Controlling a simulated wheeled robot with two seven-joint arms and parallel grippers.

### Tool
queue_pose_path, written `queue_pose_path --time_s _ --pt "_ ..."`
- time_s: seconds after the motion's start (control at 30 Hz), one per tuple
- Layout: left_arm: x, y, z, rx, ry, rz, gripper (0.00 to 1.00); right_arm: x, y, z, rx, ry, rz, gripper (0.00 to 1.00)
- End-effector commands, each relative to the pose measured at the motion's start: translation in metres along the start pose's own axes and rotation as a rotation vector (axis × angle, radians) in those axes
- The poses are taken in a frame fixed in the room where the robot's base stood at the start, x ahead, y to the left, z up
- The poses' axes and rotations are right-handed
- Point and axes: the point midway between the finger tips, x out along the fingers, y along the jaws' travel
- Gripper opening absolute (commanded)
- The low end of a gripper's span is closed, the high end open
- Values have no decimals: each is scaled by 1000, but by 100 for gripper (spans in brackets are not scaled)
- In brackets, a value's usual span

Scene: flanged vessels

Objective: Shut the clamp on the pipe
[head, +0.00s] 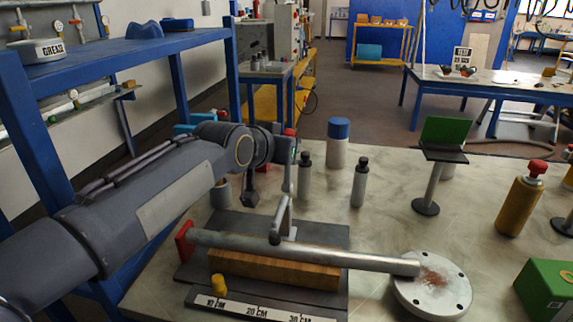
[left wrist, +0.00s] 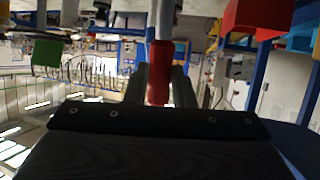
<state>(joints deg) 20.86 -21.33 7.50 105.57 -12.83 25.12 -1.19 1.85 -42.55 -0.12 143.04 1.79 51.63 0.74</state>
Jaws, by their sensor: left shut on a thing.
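The grey metal pipe (head: 340,259) lies along a wooden block (head: 270,270) on a dark base plate (head: 320,233). Its left end is at a red block (head: 185,241) and its right end meets a round flange (head: 432,292). The grey clamp (head: 284,218) stands at the middle of the pipe, with its lever upright. My left gripper (head: 282,152) is above the clamp, at the lever's top, partly hidden by my arm. In the left wrist view, its two fingers (left wrist: 160,85) are shut on the red handle (left wrist: 160,70). My right gripper is not in view.
A green panel on a stand (head: 445,132), a yellow bottle (head: 520,205) and a green box (head: 545,290) are at right. A blue shelf (head: 140,45) rises at left.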

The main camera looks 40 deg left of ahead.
Motion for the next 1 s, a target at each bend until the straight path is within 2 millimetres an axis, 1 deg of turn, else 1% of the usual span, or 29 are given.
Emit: queue_pose_path --time_s 0.03,0.2,0.67,0.7,0.87,1.0 --pt "0 0 5 4 17 -1 0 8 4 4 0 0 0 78" --pt "-4 1 4 13 52 -4 0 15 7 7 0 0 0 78" --pt "-6 2 3 17 64 -5 0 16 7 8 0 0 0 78" --pt "-6 2 3 17 64 -5 24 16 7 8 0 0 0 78" --pt "-6 2 3 17 64 -5 45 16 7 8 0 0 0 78" --pt "-6 2 3 17 64 -4 45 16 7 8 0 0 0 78"
